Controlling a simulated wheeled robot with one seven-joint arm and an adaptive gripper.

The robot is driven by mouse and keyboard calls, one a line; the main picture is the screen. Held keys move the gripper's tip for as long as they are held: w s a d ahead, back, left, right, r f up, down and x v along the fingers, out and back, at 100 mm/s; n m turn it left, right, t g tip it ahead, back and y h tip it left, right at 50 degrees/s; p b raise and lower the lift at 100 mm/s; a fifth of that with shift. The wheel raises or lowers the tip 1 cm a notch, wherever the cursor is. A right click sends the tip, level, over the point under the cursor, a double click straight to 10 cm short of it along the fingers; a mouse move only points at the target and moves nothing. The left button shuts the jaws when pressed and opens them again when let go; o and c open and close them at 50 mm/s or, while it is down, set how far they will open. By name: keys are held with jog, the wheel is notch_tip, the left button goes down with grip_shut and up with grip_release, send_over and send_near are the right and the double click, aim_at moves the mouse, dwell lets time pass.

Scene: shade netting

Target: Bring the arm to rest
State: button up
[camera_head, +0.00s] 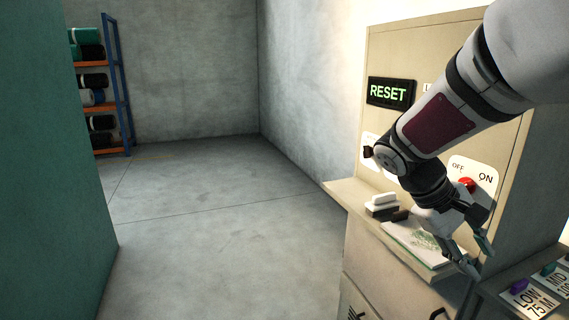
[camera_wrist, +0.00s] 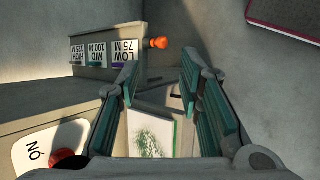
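My gripper (camera_head: 478,256) hangs at the end of my arm on the right of the head view, pointing down over the front edge of the cabinet ledge. In the wrist view my gripper (camera_wrist: 160,82) shows two teal-padded fingers set well apart with nothing between them. A white card with a green speckled print (camera_head: 425,243) lies on the ledge below and behind the fingers. It also shows between the finger bases in the wrist view (camera_wrist: 151,134). My arm hides part of the panel behind it.
The beige panel (camera_head: 385,48) bears a lit RESET sign (camera_head: 388,92) and an OFF/ON plate with a red knob (camera_head: 467,184), close behind my gripper. A white and dark block (camera_head: 382,204) sits on the ledge. A LOW/MID/HIGH selector box (camera_wrist: 103,50) stands nearby. Open floor lies left.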

jog(key=s+a+r+m+t+y, duration=0.2)
jog(key=s+a+t+y, duration=0.4)
jog(key=s+a, duration=0.7)
jog(key=s+r+y, duration=0.1)
jog(key=s, duration=0.2)
jog(key=shift+a+m+t+y, duration=0.35)
jog(key=shift+m+t+y, duration=0.05)
jog(key=shift+c, duration=0.3)
dwell(0.6)
